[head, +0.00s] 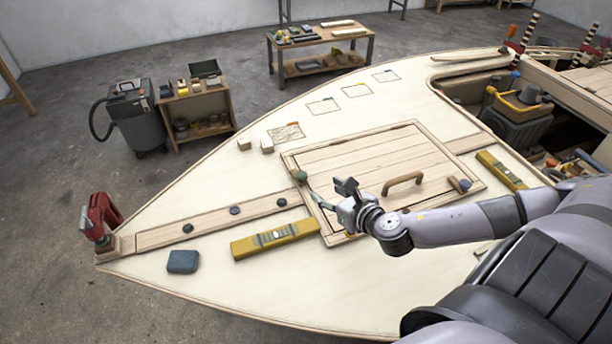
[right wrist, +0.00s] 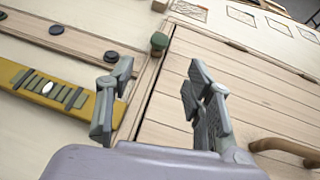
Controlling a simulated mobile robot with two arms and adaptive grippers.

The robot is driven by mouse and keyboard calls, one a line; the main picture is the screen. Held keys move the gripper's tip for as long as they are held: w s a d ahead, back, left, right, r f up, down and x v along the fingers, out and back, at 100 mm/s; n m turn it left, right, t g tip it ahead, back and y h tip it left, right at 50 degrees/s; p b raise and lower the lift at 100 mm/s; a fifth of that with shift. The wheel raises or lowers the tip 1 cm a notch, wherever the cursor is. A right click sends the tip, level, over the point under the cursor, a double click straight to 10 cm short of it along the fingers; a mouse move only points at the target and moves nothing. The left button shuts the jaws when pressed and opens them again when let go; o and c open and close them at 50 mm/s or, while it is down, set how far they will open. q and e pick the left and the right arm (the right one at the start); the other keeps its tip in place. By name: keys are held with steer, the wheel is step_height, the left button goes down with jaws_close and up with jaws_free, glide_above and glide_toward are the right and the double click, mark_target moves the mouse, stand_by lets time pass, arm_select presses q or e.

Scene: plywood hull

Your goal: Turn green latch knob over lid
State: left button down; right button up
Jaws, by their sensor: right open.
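The green latch knob (head: 301,176) sits at the left edge of the wooden plank lid (head: 365,158), on the frame beside it. In the right wrist view the green knob (right wrist: 159,42) stands beyond the fingertips, next to the gap along the lid (right wrist: 230,85). I cannot tell whether any part of it overlaps the lid. My right gripper (head: 333,193) is open and empty, a little right of and nearer than the knob, above the lid's left edge. Its two spread fingers (right wrist: 158,82) show apart from the knob in the wrist view. My left gripper is not in view.
The lid carries a wooden handle (head: 403,180); a dark blue-grey knob (head: 460,184) sits at its right side. A yellow level (head: 274,239) lies in front on the deck. A blue block (head: 183,261) and a red clamp (head: 100,217) are farther left. Open deck surrounds them.

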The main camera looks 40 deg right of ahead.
mark_target(302, 175)
steer(key=x, duration=1.1)
steer(key=shift+w+f+p, duration=0.1)
steer(key=shift+f+p, duration=0.05)
steer(key=shift+p, duration=0.25)
steer(key=shift+w+f, duration=0.2)
steer(key=shift+w, duration=0.25)
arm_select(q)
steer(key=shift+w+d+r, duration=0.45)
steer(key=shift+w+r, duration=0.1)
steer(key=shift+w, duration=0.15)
arm_select(e)
jaws_close()
